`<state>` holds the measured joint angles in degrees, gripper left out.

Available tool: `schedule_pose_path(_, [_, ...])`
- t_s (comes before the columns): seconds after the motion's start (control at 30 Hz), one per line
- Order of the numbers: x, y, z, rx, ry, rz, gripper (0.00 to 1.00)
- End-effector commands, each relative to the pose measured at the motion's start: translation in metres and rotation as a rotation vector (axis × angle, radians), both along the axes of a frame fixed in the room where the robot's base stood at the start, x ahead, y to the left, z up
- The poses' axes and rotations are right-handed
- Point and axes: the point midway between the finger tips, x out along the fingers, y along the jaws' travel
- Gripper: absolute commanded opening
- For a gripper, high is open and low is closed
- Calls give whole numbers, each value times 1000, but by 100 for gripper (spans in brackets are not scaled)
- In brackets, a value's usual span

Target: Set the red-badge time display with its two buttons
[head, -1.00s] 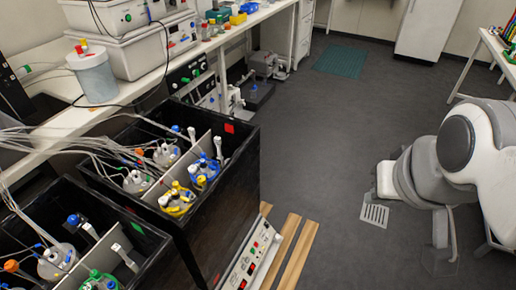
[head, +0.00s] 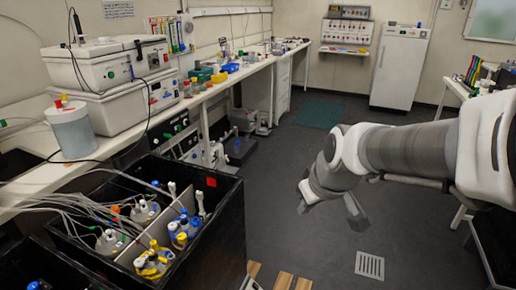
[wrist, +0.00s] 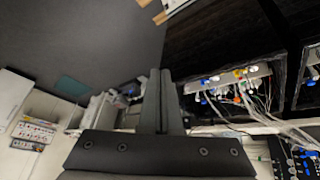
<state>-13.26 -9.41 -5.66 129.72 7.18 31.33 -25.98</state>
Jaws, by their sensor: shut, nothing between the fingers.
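The red badge (head: 211,182) is a small red square on the black wall of the shaker box (head: 225,235) at the lower left of the head view. The box holds several flasks with yellow, blue and white caps. A sliver of a pale panel (head: 250,284) shows at the bottom edge, beside the box; its display and buttons cannot be made out now. My gripper (head: 358,214) hangs over the floor, right of the box and apart from it. In the wrist view its two dark fingers (wrist: 159,75) are together and empty.
Wooden planks (head: 283,281) lie on the floor by the box. A long white bench (head: 215,92) with instruments runs along the left wall. A floor grate (head: 370,265) lies below my arm. The grey floor in the middle is open back to the white fridge (head: 399,65).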

Motion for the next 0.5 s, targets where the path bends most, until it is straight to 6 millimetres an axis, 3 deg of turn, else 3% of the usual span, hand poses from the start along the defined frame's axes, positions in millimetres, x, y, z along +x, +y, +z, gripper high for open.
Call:
schedule_pose_path(0.03, [13, 8, -20, -14, 3, 35, 0])
schedule_pose_path(0.27, [65, 39, -88, -96, -24, 193, 0])
schedule_pose_path(0.5, [110, 73, -172, -210, -57, 361, 0])
